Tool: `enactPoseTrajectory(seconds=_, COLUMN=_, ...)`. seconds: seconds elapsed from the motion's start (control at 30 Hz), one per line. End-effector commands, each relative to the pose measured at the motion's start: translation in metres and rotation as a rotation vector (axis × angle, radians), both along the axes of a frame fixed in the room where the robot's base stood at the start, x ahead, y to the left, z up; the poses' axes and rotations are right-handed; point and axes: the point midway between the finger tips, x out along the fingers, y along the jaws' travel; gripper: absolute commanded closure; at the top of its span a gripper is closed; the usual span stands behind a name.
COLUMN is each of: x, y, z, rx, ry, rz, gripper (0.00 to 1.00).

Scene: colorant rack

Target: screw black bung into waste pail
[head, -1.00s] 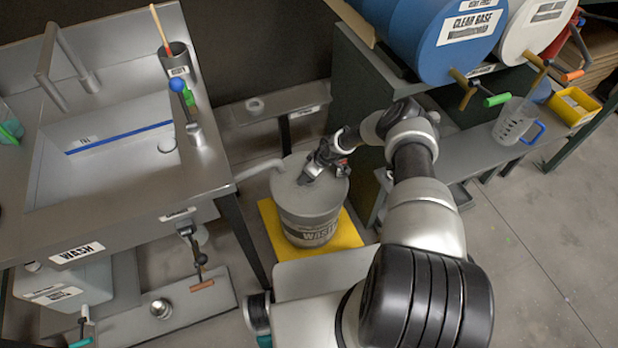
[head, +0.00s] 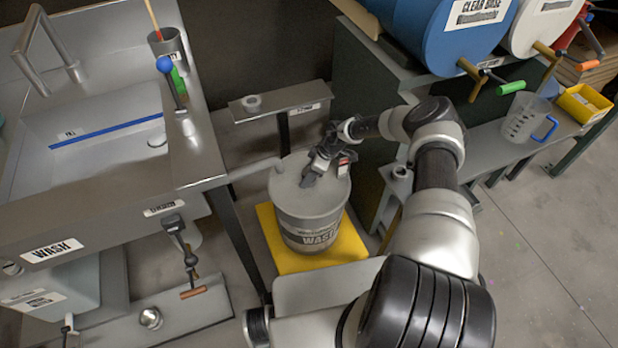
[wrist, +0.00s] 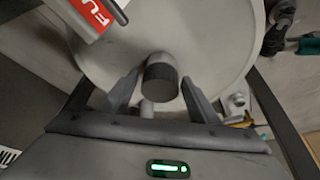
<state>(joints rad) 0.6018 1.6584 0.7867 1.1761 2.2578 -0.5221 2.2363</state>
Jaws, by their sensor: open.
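The waste pail (head: 310,222) stands upright on a yellow mat, its round grey lid facing up. My gripper (head: 307,181) is over the lid in the head view. In the wrist view my gripper (wrist: 160,95) is open, with one finger on each side of a short grey cylinder with a dark ridged band (wrist: 160,78). It may be the bung, but I cannot tell for sure. The fingers look apart from it. The lid (wrist: 205,30) fills the view behind it. In the head view my gripper hides this spot.
A red and white tag (wrist: 93,12) is near the left finger.

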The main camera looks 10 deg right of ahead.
Motion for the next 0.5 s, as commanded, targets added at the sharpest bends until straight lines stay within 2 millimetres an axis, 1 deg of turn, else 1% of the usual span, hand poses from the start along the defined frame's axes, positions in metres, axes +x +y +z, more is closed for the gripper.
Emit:
enactPoseTrajectory(seconds=0.03, x=0.0005, y=-0.0005, z=-0.0041, rx=0.000, ry=-0.001, rz=0.018, gripper=0.45)
enactPoseTrajectory(seconds=0.5, x=0.0006, y=-0.0004, z=-0.0038, rx=0.001, ry=-0.001, rz=0.215, gripper=0.45)
